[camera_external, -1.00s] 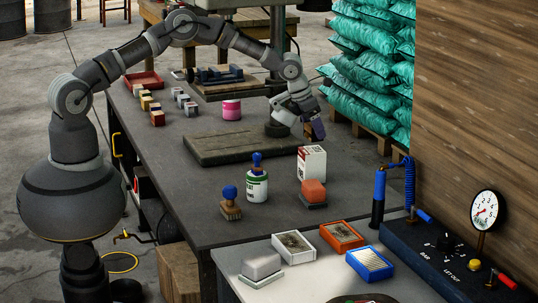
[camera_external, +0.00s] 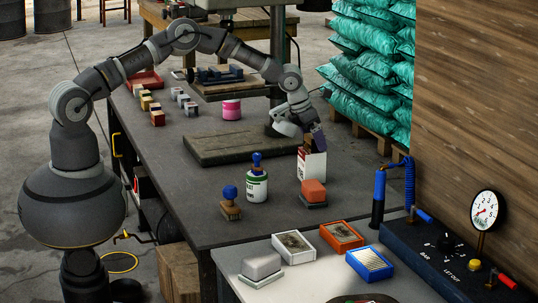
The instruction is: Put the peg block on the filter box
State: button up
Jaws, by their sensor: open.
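The filter box (camera_external: 314,167) is a white carton with a red side, upright near the right edge of the dark bench. The peg block (camera_external: 308,144) is a small brown block at the top of this box. It looks upright and seems to rest on the box's top; my gripper partly hides it. My gripper (camera_external: 317,138) points down right above the box, with its jaws open around or beside the block. The picture is too small to tell whether a finger touches it.
A flat dark slab (camera_external: 235,148) lies behind the box. A green-and-white can (camera_external: 257,186), a blue-knobbed brush (camera_external: 230,205) and an orange block (camera_external: 313,192) stand nearby. A pink tin (camera_external: 231,109) and several small blocks (camera_external: 157,117) stand farther back. Green sacks (camera_external: 370,70) are stacked at right.

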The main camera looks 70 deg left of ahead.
jog(key=p+v, duration=0.5)
jog(key=v, duration=0.7)
jog(key=w+a+r+m+t+y, duration=0.1)
jog(key=w+r+m+t, duration=0.2)
jog(key=r, duration=0.6)
jog(key=w+a+r+m+t+y, duration=0.1)
jog(key=w+r+m+t, duration=0.15)
jog(key=r, duration=0.75)
jog(key=s+d+r+m+t+h, duration=0.1)
jog(key=d+r+m+t, duration=0.15)
jog(key=r+m, duration=0.45)
jog(key=s+d+r+m+t+h, duration=0.1)
jog(key=s+d+r+m+t, duration=0.15)
jog(key=r, duration=0.95)
jog(key=s+d+r+m+t+h, duration=0.1)
jog(key=s+d+r+m+h, duration=0.1)
jog(key=s+r+m, duration=0.4)
jog(key=s+d+r+m+t+h, duration=0.1)
jog(key=s+d+r+m+h, duration=0.1)
jog(key=s+r+m, duration=0.55)
jog(key=s+a+r+m+y, duration=0.2)
jog(key=s+a+r+m, duration=0.1)
jog(key=s, duration=0.4)
jog(key=s+a+r+m+g+y, duration=0.1)
jog(key=s+a+r+m, duration=0.3)
jog(key=s, duration=0.4)
jog(key=shift+r+y, duration=0.5)
jog(key=shift+m+g, duration=0.25)
